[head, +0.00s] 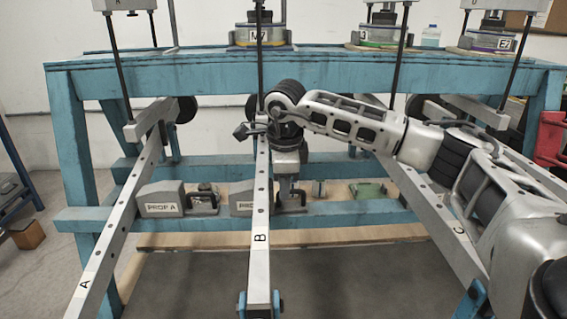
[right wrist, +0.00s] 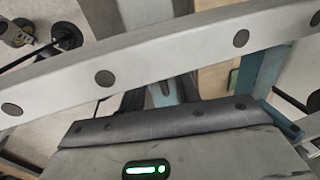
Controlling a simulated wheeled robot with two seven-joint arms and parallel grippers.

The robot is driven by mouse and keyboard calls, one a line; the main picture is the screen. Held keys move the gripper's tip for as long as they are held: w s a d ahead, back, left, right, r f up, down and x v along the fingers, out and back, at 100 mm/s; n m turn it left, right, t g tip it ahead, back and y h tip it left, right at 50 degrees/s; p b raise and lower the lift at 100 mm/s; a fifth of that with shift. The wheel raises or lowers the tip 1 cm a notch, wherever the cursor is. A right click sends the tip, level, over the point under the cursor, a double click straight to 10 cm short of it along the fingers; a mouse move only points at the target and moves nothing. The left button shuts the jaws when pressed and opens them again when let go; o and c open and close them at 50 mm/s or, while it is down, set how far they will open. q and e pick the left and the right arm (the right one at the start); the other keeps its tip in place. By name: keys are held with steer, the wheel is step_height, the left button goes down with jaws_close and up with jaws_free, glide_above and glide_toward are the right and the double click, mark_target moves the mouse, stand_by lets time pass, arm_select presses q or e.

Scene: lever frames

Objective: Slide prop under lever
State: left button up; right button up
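Lever B (head: 260,230) is a long grey bar with holes, running from the frame toward me in the middle of the head view. A prop (head: 242,207), a grey block whose label is partly hidden by lever B, sits on the blue lower rail behind the lever. My right gripper (head: 291,200) reaches down just right of lever B, at the prop's handle end; whether its fingers hold the handle is unclear. In the right wrist view a grey lever bar (right wrist: 150,55) crosses close to my gripper, and the fingertips are hidden. My left gripper is not in view.
Prop A (head: 163,204) sits left on the same rail. Lever A (head: 115,225) is at left and lever C (head: 432,220) at right, partly behind my right arm. A green block (head: 368,190) lies further right. Weights stand on the blue top beam (head: 200,75).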

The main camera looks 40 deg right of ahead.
step_height(320, 180, up, 15)
steer(key=s+a, duration=0.1)
steer(key=s, duration=0.1)
steer(key=shift+s+a+r+p, duration=0.2)
steer(key=shift+s+a+p, duration=0.1)
steer(key=shift+a, duration=0.05)
